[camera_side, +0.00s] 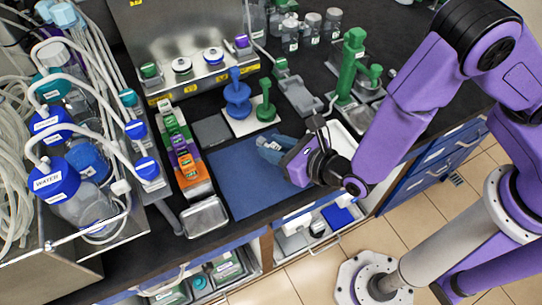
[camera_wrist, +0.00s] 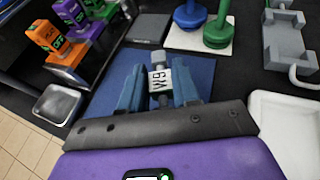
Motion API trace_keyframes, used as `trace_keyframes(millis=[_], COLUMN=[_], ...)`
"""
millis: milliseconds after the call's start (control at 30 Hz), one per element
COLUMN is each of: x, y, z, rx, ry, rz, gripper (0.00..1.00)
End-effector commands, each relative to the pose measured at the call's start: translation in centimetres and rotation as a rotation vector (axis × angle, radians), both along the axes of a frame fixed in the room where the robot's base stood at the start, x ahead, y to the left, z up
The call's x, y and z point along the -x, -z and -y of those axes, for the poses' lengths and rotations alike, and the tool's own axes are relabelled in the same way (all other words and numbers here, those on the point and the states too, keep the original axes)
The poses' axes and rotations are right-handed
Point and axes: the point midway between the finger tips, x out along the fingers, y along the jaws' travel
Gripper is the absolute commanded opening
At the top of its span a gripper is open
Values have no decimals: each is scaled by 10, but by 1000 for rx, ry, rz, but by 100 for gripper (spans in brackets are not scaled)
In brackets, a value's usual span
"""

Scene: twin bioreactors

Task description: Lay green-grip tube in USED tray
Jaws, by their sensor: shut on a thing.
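My gripper (camera_side: 268,146) is over the blue mat (camera_side: 240,185). In the wrist view its blue fingers (camera_wrist: 159,92) are shut on a grey piece with a white lettered label (camera_wrist: 160,78). No green grip shows on this piece, and its lower part is hidden between the fingers. I cannot tell whether it touches the mat. A small green-topped block (camera_side: 165,107) stands in the row at left; I cannot tell if it is the green-grip tube. A shallow metal tray (camera_side: 206,216) is left of the mat. A white tray (camera_side: 343,137) is partly behind my wrist. I can read no USED label.
Purple and orange labelled blocks (camera_side: 186,165) stand in the left row. A blue stand (camera_side: 237,98) and a green stand (camera_side: 265,101) are behind the mat. A grey bracket (camera_side: 296,92) and a green-columned device (camera_side: 348,65) are further right. Bottles with tubing crowd the far left.

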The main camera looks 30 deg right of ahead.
Motion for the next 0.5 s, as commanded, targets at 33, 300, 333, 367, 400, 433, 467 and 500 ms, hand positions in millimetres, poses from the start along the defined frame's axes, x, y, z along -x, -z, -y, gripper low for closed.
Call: trace_keyframes(millis=[33, 300, 333, 367, 400, 433, 467, 500], x=[-2, -8, -8, -8, -8, -8, -8, -8], y=[4, 24, 28, 31, 35, 38, 40, 42], z=[-2, -8, -8, -8, -8, -8, -7, -8], rx=[0, 3, 2, 2, 1, 1, 2, 1], ry=[0, -1, -1, -1, 0, 0, -1, 0], rz=[0, -1, 0, 0, -1, -1, 0, 0], gripper=[2, 2, 2, 2, 2, 2, 2, 2])
